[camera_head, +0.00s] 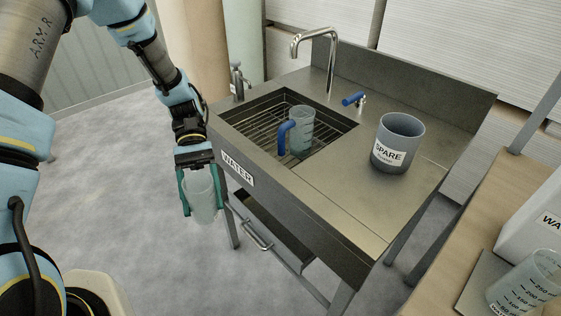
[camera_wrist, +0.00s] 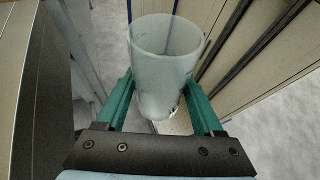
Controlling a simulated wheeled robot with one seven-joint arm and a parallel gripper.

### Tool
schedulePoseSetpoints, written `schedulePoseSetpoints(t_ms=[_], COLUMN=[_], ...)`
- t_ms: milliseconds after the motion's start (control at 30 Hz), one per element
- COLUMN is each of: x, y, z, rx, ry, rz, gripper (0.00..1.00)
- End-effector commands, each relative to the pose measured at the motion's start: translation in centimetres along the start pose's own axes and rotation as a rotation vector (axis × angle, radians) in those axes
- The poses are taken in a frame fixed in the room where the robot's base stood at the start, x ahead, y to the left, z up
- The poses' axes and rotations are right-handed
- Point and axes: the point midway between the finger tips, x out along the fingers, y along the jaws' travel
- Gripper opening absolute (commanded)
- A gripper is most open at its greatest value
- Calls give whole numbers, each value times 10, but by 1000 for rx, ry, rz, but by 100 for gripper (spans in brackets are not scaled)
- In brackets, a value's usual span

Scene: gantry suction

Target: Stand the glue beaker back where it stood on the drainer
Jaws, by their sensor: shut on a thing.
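A clear, frosted beaker (camera_head: 203,197) is between the two green fingers of my gripper (camera_head: 200,190), which is shut on it. I see no label on it, so I cannot tell from its look that it is the glue beaker. In the wrist view the beaker (camera_wrist: 165,65) sits between the fingers of my gripper (camera_wrist: 160,98). It is in the air at the left front of the sink bench, outside the basin. The wire drainer (camera_head: 262,134) lies in the sink basin.
A grey pot labelled SPARE (camera_head: 399,143) stands on the bench top right of the basin. The bench front edge carries a WATER label (camera_head: 237,170). A graduated beaker (camera_head: 528,282) stands far right.

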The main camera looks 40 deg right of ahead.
Motion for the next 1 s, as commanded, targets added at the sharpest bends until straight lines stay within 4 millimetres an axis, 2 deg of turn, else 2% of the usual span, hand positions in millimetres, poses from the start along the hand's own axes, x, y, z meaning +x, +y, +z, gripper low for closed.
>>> schedulePoseSetpoints(t_ms=[33, 100, 300, 400, 500, 600, 700, 1000], x=[2, 1, -14, -26, -37, -44, -46, -25], y=[31, 73, 184, 226, 255, 272, 280, 283], z=[8, 21, 67, 89, 106, 117, 117, 77], rx=[-32, -81, -199, -241, -272, -291, -303, -306], ry=[-9, -22, -55, -67, -77, -84, -88, -90], rz=[77, 191, 481, 591, 672, 720, 743, 746], gripper=[0, 0, 0, 0, 0, 0, 0, 0])
